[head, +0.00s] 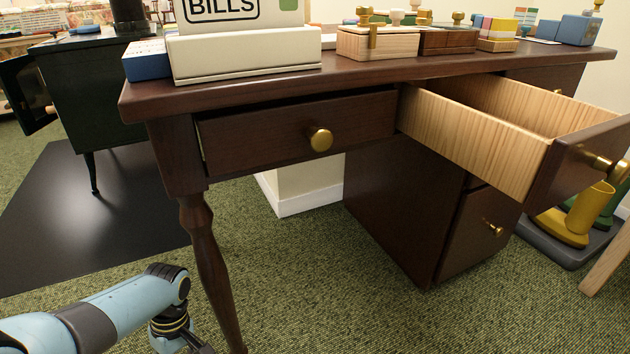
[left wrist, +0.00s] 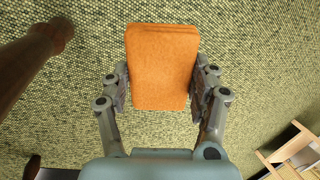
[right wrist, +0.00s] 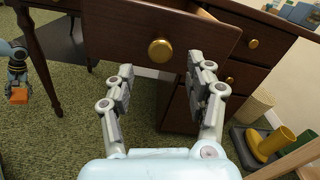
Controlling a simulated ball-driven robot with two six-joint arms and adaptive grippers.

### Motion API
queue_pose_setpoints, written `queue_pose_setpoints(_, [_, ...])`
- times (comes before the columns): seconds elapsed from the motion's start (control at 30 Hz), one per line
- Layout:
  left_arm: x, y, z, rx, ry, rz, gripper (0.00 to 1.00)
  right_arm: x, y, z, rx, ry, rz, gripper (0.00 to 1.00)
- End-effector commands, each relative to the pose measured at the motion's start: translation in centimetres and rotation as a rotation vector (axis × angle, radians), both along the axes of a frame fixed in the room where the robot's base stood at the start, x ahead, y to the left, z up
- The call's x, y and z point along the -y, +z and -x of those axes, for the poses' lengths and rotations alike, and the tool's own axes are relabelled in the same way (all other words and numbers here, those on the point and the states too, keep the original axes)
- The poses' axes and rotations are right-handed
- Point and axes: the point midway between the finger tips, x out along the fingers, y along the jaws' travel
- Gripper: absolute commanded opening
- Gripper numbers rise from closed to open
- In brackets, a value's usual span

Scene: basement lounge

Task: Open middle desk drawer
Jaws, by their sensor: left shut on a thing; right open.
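The dark wood desk (head: 230,95) has its middle drawer (head: 480,135) pulled well out, showing pale wood inside; its brass knob (head: 605,165) is at the right edge of the head view. In the right wrist view its front faces me, with the knob (right wrist: 160,50) just beyond my open, empty right gripper (right wrist: 162,72). I cannot tell whether they touch. The left drawer (head: 260,137) with a brass knob (head: 320,139) looks nearly closed. My left gripper (left wrist: 160,85) is shut on an orange block (left wrist: 162,55), low over the carpet.
A white BILLS box (head: 245,55) and several stamps and small boxes stand on the desk. The desk leg (head: 207,260) is close to my left arm. Yellow and green boots (head: 570,220) stand on a dark tray at the right. Open carpet lies in front.

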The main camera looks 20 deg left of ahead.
Motion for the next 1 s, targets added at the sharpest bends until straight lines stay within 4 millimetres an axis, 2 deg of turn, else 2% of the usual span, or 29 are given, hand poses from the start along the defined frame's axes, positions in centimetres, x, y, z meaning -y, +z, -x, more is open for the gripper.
queue_pose_setpoints(0.5, [0.0, 0.0, 0.0, 0.000, 0.000, 0.000, 0.31, 2.9, -0.1, 3.5, -0.006, 0.010, 0.002, 0.55])
queue_pose_setpoints(1.0, [0.0, 0.0, 0.0, 0.000, 0.000, 0.000, 0.31, 3.6, 0.0, 4.0, -0.001, -0.003, -0.001, 0.55])
